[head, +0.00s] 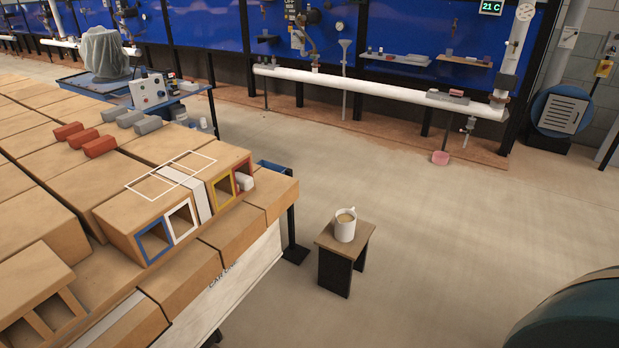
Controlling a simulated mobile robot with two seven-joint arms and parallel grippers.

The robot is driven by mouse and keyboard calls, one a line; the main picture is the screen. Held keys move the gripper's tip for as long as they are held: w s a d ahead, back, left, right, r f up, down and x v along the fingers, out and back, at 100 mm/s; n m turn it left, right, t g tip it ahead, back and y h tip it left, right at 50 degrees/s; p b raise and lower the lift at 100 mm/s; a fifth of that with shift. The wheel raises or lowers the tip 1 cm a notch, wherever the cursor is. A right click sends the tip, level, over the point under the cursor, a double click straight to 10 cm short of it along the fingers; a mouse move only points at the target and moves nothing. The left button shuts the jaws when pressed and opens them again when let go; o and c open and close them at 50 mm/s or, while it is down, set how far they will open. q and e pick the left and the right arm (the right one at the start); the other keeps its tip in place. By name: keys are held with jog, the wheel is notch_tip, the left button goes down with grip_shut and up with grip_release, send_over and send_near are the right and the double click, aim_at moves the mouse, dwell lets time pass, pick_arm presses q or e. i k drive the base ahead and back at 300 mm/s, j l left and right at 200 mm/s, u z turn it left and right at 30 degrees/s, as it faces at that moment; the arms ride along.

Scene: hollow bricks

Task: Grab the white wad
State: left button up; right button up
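The white wad (244,183) is a small pale lump at the mouth of the red-framed opening (237,179), the rightmost of the framed openings in the hollow bricks. Part of it may be hidden inside the opening. The yellow-framed opening (224,190) is just left of it. The white-framed opening (181,220) and the blue-framed opening (154,241) are further left, past a pale strip (201,204). These three look empty. Neither of my grippers is in view.
Red blocks (100,146) and grey blocks (148,125) lie on top of the bricks, behind a white outline (172,174). A small stool (336,246) with a mug (345,226) stands right of the brick stack.

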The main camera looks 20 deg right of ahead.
aim_at(245, 183)
jog(key=z, duration=0.35)
jog(key=i+l, duration=0.25)
jog(key=i+l+u, duration=0.1)
jog(key=i+l, duration=0.15)
jog(key=l, duration=0.2)
jog(key=i+l+u, duration=0.1)
jog(key=i+l, duration=0.15)
jog(key=l, duration=0.15)
jog(key=i+l, duration=0.2)
jog(key=l, duration=0.15)
jog(key=i+l+u, duration=0.1)
jog(key=i+l, duration=0.15)
jog(key=l, duration=0.15)
